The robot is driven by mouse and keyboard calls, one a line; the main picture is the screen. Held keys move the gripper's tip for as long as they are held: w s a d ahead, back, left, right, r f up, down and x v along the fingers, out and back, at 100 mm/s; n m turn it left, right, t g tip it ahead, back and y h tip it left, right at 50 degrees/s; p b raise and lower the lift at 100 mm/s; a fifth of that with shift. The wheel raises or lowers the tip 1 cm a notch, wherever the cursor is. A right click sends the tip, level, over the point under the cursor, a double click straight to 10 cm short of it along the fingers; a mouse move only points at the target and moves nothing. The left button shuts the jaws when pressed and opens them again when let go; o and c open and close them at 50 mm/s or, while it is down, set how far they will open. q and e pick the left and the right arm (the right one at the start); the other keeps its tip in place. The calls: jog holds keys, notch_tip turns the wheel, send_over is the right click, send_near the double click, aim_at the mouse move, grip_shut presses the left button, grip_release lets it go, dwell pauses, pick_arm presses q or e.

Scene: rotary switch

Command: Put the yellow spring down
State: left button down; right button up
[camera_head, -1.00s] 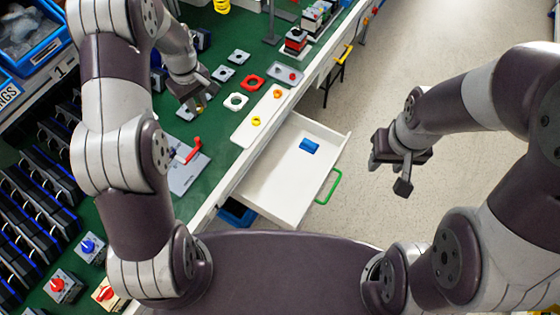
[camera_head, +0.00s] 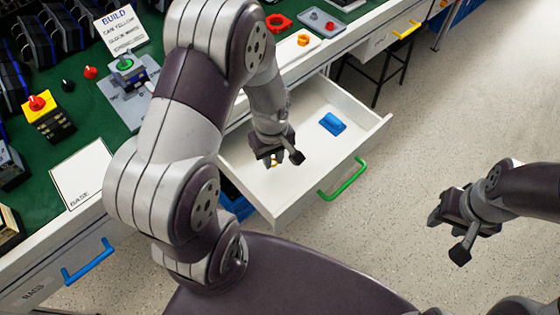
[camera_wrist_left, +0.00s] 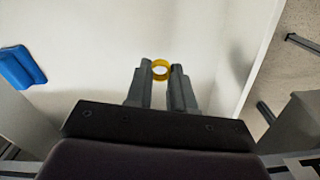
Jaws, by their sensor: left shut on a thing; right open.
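The yellow spring (camera_wrist_left: 161,70) shows as a small yellow ring between the fingertips of my left gripper (camera_wrist_left: 161,80) in the left wrist view. In the head view my left gripper (camera_head: 275,160) is over the open white drawer (camera_head: 290,207), with a bit of yellow at its tips. The gripper is shut on the spring. I cannot tell whether the spring touches the drawer floor. My right gripper (camera_head: 460,215) is open and empty over the floor, to the right of the drawer.
A blue block (camera_head: 332,123) lies in the drawer, also in the left wrist view (camera_wrist_left: 20,67). The drawer has a green handle (camera_head: 343,180). The green bench (camera_head: 110,120) holds switches, a "BUILD" card (camera_head: 120,30) and a "BASE" sheet (camera_head: 82,173). A stool (camera_head: 378,65) stands behind.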

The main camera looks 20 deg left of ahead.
aim_at(273, 172)
pick_arm(q)
jog(key=shift+f+b, duration=0.6)
jog(key=shift+f, duration=1.65)
jog(key=shift+f, duration=0.1)
jog(key=c, duration=1)
grip_release()
jog(key=s+d+r+m+p, duration=0.1)
jog(key=r+m, duration=0.2)
jog(key=r, duration=0.3)
jog(key=s+r+m+t+p, duration=0.1)
jog(key=s+r+m, duration=0.1)
jog(key=r+m, duration=0.2)
jog(key=s+d+r+m+p, duration=0.1)
jog(key=r+m+p, duration=0.1)
jog(key=r, duration=0.6)
jog(key=shift+s+d+m, duration=0.3)
jog(key=shift+d+m, duration=0.05)
jog(key=shift+m, duration=0.55)
